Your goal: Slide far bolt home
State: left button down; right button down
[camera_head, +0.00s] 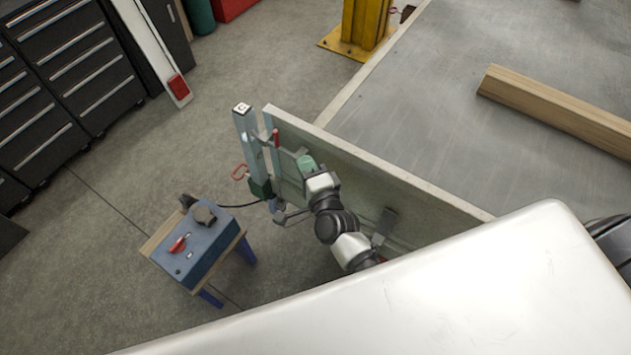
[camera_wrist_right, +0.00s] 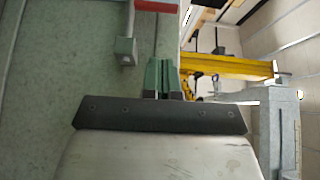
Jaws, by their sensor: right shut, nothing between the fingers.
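The grey-green gate panel (camera_head: 360,175) stands on edge along the trailer bed, beside a pale post (camera_head: 246,140). The far bolt's red handle (camera_head: 276,138) is at the panel's post end; a red piece (camera_wrist_right: 157,5) and a small grey block (camera_wrist_right: 125,50) lie ahead in the wrist view. My right gripper (camera_head: 304,160) is close to the panel, short of that handle. Its green fingers (camera_wrist_right: 160,76) are together and empty, apart from the red piece. The bolt's tip and its socket cannot be made out. My left gripper is out of view.
A small stand (camera_head: 205,245) with a blue top holds a red item, left of the panel. A timber beam (camera_head: 560,107) lies on the trailer bed (camera_head: 430,120). A yellow column (camera_head: 364,28) is behind. Floor at left is open.

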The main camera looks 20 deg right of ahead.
jog(key=shift+s+d+b, duration=0.2)
jog(key=shift+s, duration=1)
jog(key=shift+s+d+b, duration=0.15)
jog(key=shift+s+b, duration=0.05)
jog(key=shift+s, duration=1)
jog(key=shift+r, duration=0.1)
